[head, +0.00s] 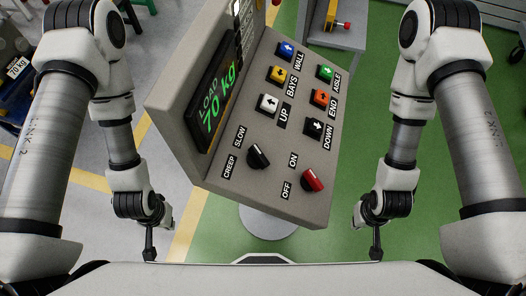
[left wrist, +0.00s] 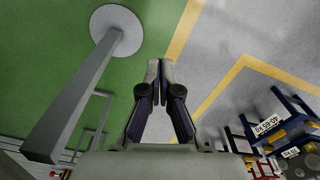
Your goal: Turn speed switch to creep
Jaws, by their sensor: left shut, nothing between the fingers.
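The speed switch (head: 258,156) is a black knob at the lower left of the grey control panel (head: 215,172) in the head view. The labels SLOW (head: 240,137) and CREEP (head: 229,167) stand to its left. I cannot tell clearly which label the knob points to. My left gripper (left wrist: 161,65) is shut and empty in the left wrist view, pointing over the floor, away from the panel. In the head view, my arms hang on either side of the panel. The right gripper's fingers are hidden.
A red ON/OFF knob (head: 313,180) sits right of the speed switch. Several coloured arrow buttons are above, beside a display (head: 213,93) reading LOAD 70 kg. The panel's pedestal (left wrist: 70,100) and round foot (left wrist: 117,30) show in the left wrist view, with blue racks (left wrist: 268,129) at right.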

